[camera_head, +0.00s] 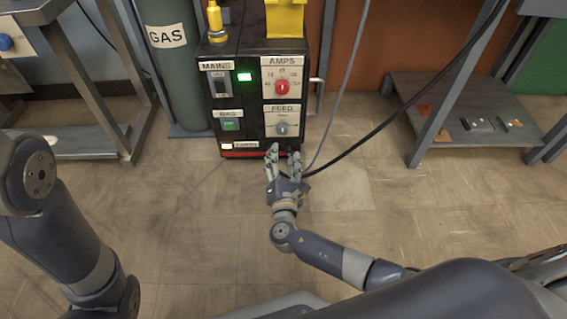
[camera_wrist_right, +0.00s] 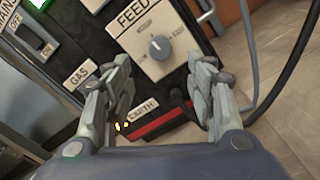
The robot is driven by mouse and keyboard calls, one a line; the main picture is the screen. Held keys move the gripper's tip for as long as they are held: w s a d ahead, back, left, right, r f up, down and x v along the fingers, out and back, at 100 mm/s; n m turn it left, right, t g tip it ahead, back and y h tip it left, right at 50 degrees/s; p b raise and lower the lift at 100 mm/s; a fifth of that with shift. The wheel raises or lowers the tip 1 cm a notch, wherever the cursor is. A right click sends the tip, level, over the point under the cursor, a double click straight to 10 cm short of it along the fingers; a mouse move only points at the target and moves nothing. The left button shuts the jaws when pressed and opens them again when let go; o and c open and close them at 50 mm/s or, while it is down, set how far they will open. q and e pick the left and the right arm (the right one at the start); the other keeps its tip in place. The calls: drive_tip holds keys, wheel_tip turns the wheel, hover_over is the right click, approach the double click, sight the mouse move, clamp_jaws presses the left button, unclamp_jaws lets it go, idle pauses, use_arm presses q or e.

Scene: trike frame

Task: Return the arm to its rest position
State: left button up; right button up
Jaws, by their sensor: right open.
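My right gripper (camera_head: 283,160) is open and empty in front of the lower part of the black welding machine (camera_head: 242,108). Its two fingers also show spread apart in the right wrist view (camera_wrist_right: 165,92), with the machine's lower front between and beyond them. The FEED knob (camera_head: 282,129) is just above the fingertips in the head view, and the knob also shows in the wrist view (camera_wrist_right: 160,47). I see no contact with it. My left arm comes in at the left edge of the head view, but its gripper is out of view.
A green gas cylinder (camera_head: 168,62) stands left of the machine. A grey metal table (camera_head: 95,140) is at the left, and a low shelf (camera_head: 450,108) with small parts is at the right. Cables (camera_head: 340,95) hang beside the machine. The floor (camera_head: 190,220) around my right arm is clear.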

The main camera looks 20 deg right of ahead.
drive_tip(key=shift+v, duration=0.85)
